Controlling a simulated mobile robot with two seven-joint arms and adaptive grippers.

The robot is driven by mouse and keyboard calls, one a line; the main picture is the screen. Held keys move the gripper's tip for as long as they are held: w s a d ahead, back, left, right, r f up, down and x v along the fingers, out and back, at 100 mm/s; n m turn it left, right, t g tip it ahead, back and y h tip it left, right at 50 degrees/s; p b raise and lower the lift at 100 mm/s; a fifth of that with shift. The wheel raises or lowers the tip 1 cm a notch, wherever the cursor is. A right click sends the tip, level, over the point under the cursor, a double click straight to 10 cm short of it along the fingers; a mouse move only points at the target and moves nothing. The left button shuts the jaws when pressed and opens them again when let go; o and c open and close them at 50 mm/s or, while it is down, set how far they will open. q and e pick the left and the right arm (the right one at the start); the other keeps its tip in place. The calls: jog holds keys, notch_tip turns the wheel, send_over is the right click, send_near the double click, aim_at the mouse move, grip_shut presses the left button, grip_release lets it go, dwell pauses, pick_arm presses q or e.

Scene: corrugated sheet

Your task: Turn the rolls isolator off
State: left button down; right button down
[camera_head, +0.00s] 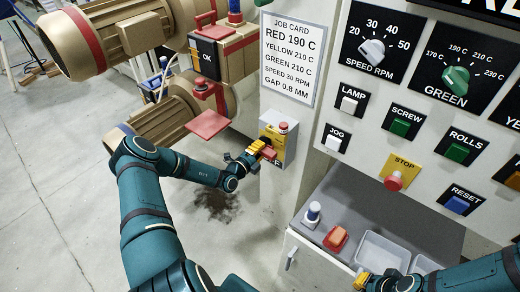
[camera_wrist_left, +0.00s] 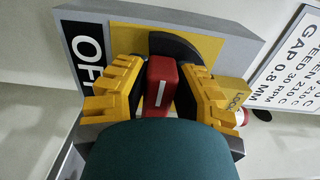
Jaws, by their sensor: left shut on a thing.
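The isolator is a grey box with a yellow plate (camera_head: 278,133) on the post below the job card. Its red handle (camera_wrist_left: 161,85), with a white line, sits between the yellow fingers of my left gripper (camera_wrist_left: 158,88), which is shut on it. In the left wrist view the line runs nearly upright in the picture, with the black OFF label (camera_wrist_left: 88,50) to the left. The head view shows my left gripper (camera_head: 262,152) at the front of the box, covering part of the label. My right gripper (camera_head: 376,282) shows only partly at the bottom edge; its fingers are unclear.
The control panel has a ROLLS button (camera_head: 457,152) and a red STOP button (camera_head: 394,181). A grey shelf (camera_head: 425,228) holds a red block (camera_head: 336,238) and a clear bin (camera_head: 382,252). Red guards (camera_head: 207,124) and brown motors stand left of the isolator.

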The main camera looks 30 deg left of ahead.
pick_arm(q)
jog(key=shift+d+r, duration=0.1)
jog(key=c, duration=0.7)
grip_release()
jog(key=shift+w, duration=0.1)
jog(key=shift+c, duration=0.2)
jog(key=shift+s, duration=0.3)
jog(key=s+a, duration=0.1)
jog(key=s, duration=1)
jog(key=shift+s, duration=0.25)
